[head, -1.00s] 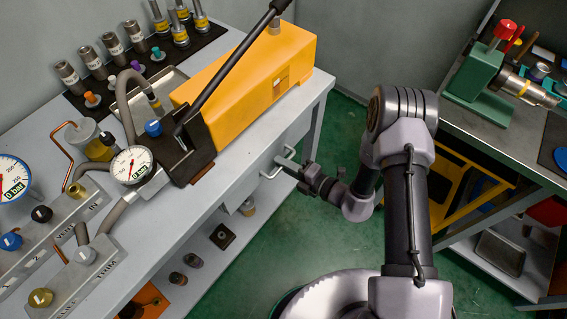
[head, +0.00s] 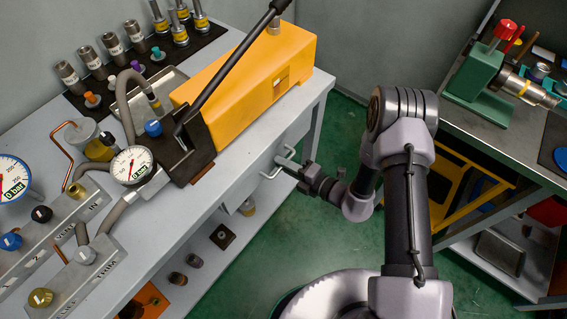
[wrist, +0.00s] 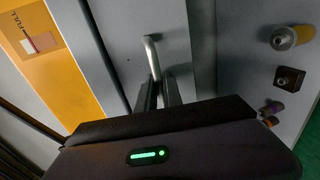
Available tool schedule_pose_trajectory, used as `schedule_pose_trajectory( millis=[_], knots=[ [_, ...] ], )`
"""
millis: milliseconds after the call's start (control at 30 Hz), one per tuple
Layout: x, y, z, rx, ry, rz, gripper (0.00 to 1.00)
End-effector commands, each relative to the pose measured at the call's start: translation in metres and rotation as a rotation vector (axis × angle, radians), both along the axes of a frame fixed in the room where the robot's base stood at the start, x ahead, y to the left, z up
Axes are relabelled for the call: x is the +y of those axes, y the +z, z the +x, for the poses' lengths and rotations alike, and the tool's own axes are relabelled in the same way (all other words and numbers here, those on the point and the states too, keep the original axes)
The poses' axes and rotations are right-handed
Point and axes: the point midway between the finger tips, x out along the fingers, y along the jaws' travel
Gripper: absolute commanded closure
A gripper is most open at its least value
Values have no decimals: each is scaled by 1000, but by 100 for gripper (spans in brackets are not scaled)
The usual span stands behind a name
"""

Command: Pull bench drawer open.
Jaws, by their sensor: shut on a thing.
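The grey bench drawer (wrist: 125,40) has a pale bar handle on its front, under the edge of the bench top. The handle (head: 284,158) shows in the head view at the bench's right side, and in the wrist view (wrist: 150,48). My gripper (head: 292,166) is at the handle, reaching in from the right. In the wrist view its two dark fingers (wrist: 158,88) are shut around the handle's near part, which they partly hide. The drawer front looks close to flush with the bench; I see no clear opening.
The bench top (head: 240,147) carries a yellow pump (head: 245,75) with a long black lever, gauges and valves. Several small parts sit on the shelf below. A second bench with a green vise (head: 480,80) stands at the right.

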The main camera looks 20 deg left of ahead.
Motion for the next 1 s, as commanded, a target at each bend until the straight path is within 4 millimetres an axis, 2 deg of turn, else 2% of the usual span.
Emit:
schedule_pose_trajectory(
  millis=[167, 367, 800, 1000],
  knots=[
    [-6, 0, -3, 2, -1, 1, 100],
    [-36, 1, -14, 3, -5, 0, 100],
    [-145, 1, -59, 1, -7, 1, 100],
    [-189, 1, -77, 0, -5, 0, 100]
  ],
)
